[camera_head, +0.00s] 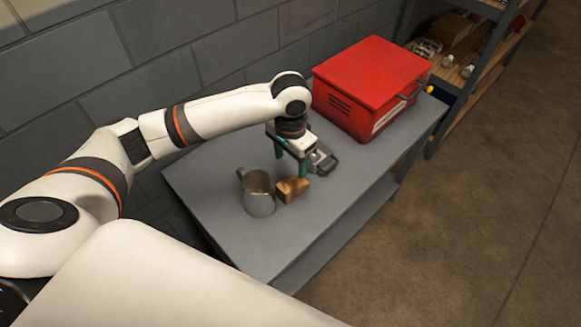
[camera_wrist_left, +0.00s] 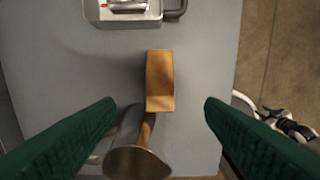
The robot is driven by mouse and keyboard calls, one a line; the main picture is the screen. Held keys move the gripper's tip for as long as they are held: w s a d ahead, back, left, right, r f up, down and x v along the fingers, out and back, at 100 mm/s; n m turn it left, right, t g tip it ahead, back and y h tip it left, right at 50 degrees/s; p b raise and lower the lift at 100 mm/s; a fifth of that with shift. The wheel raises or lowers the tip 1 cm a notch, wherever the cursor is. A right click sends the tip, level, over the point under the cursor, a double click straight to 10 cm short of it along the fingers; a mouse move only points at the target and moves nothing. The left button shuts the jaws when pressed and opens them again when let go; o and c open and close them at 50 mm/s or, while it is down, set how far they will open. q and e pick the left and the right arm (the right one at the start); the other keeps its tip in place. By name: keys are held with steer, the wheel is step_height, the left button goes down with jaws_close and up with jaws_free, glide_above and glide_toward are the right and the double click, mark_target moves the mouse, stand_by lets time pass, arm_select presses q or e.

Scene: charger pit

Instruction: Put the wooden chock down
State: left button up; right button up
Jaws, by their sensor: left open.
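The wooden chock (camera_head: 292,189) is a small brown block on the grey table, close beside the metal mug. In the left wrist view the chock (camera_wrist_left: 160,78) lies between the lines of the two fingers, with clear space on both sides. My left gripper (camera_head: 291,163) is open and empty, fingers pointing down just behind the chock. In the wrist view its green fingers (camera_wrist_left: 160,104) are wide apart. I cannot tell whether the chock touches the mug. My right gripper is not in view.
The metal mug (camera_head: 259,197) stands left of the chock; it also shows at the bottom of the wrist view (camera_wrist_left: 136,161). A metal device with a handle (camera_head: 323,160) sits behind the gripper. A red box (camera_head: 368,82) fills the table's far end. The table's near part (camera_head: 270,240) is clear.

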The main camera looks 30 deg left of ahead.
arm_select(q)
steer(key=r+p, duration=0.2)
steer(key=p, duration=0.2)
glide_above(290, 183)
step_height(290, 183, down, 7)
steer(key=shift+b, duration=0.35)
steer(key=shift+s+f, duration=0.1)
steer(key=shift+f, duration=2.85)
steer(key=c, duration=1.2)
step_height(290, 183, up, 18)
steer(key=p, duration=0.1)
steer(key=s+d+r+n, duration=0.2)
steer(key=s+r+n, duration=0.1)
steer(key=s, duration=0.6)
steer(key=shift+d+r+n, duration=0.4)
steer(key=shift+r, duration=0.5)
